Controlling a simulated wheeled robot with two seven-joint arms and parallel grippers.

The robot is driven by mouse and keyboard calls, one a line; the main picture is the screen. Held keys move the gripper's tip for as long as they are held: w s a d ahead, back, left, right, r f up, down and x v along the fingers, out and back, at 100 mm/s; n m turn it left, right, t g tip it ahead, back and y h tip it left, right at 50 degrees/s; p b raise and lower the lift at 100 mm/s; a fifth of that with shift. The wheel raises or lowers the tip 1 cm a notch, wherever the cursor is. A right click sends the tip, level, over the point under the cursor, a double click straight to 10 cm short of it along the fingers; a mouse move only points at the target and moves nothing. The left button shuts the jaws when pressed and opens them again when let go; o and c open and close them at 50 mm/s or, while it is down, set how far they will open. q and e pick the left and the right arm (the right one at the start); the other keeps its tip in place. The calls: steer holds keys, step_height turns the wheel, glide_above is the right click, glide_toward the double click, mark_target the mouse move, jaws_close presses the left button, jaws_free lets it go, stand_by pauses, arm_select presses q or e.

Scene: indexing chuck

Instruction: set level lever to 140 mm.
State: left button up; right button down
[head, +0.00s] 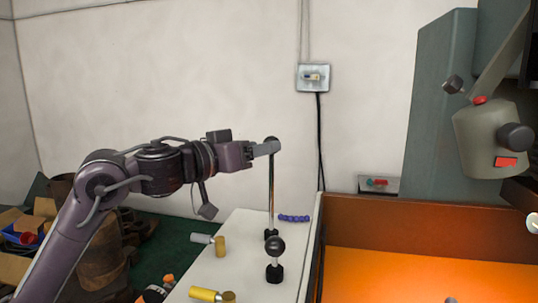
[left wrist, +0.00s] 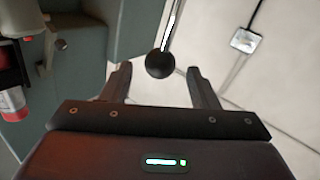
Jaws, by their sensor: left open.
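A tall thin lever (head: 271,195) stands upright on the white panel, with a black ball knob (left wrist: 160,64) at its top. My left gripper (head: 270,147) is open at the height of this knob. In the left wrist view the knob lies between the open fingertips, with a gap on each side; how deep it sits between them is hard to tell. In the head view the fingers partly cover the knob. A shorter lever with a black ball (head: 275,245) stands nearer on the same panel. No scale or label is readable. My right gripper is not in view.
Yellow-ended handles (head: 212,295) and a blue segmented piece (head: 294,218) are on the white panel (head: 245,260). An orange-lit tray with a brown wall (head: 420,235) is at right. A grey machine head (head: 490,140) overhangs it. A wall switch (head: 313,77) is behind.

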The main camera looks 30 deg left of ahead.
arm_select(q)
steer(key=b+v, duration=0.1)
steer(key=v, duration=0.2)
steer(key=shift+s, duration=0.25)
steer(key=w+y+p, duration=0.2)
steer(key=w, duration=0.1)
steer(key=w+d+y+p, duration=0.1)
steer(key=w+y+p, duration=0.1)
steer(key=w, duration=0.1)
steer(key=w+d+t+y+p, duration=0.1)
steer(key=w+y+p, duration=0.1)
steer(key=w+p, duration=0.1)
steer(key=shift+d+f+y, duration=0.1)
steer(key=shift+d+y, duration=0.05)
steer(key=shift+y, duration=0.25)
stand_by(0.3)
steer(key=c, duration=1.2)
